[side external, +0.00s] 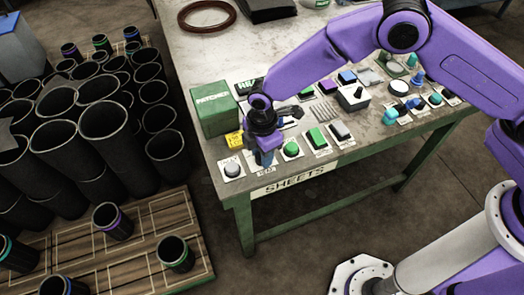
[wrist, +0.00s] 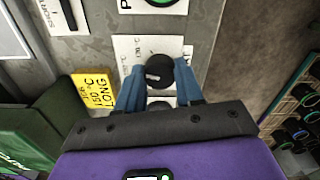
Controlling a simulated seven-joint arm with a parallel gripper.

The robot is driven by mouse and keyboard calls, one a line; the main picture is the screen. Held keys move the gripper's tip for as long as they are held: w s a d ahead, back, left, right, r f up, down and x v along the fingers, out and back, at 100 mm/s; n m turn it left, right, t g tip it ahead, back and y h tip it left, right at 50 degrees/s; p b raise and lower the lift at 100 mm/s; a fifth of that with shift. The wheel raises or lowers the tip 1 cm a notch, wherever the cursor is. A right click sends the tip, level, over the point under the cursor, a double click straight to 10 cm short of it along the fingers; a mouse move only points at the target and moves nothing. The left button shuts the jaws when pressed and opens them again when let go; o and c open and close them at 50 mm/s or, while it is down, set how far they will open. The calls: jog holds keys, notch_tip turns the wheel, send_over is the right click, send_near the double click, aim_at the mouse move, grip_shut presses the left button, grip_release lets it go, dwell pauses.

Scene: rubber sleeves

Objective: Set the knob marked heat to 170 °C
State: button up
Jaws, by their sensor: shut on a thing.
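The heat knob is a round black dial (wrist: 159,70) with a pale pointer line, on a white plate (wrist: 126,46) with partly hidden °C markings. In the wrist view the pointer points left and slightly down; I cannot read the value it points at. My gripper (wrist: 160,82) has its blue fingers on both sides of the knob, shut on it. In the side external view my gripper (side external: 266,160) reaches down to the table's front edge and hides the knob.
A white button (side external: 232,169) and a green button (side external: 291,147) flank the gripper closely. A green box (side external: 214,108) stands behind. Black sleeves (side external: 103,122) crowd the left.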

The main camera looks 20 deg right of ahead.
jog(key=m, duration=0.4)
jog(key=shift+m, duration=2.6)
jog(key=o, duration=1)
jog(key=shift+o, duration=0.2)
notch_tip(320, 180, up, 18)
jog(key=shift+f, duration=0.25)
jog(key=shift+s+d, duration=0.1)
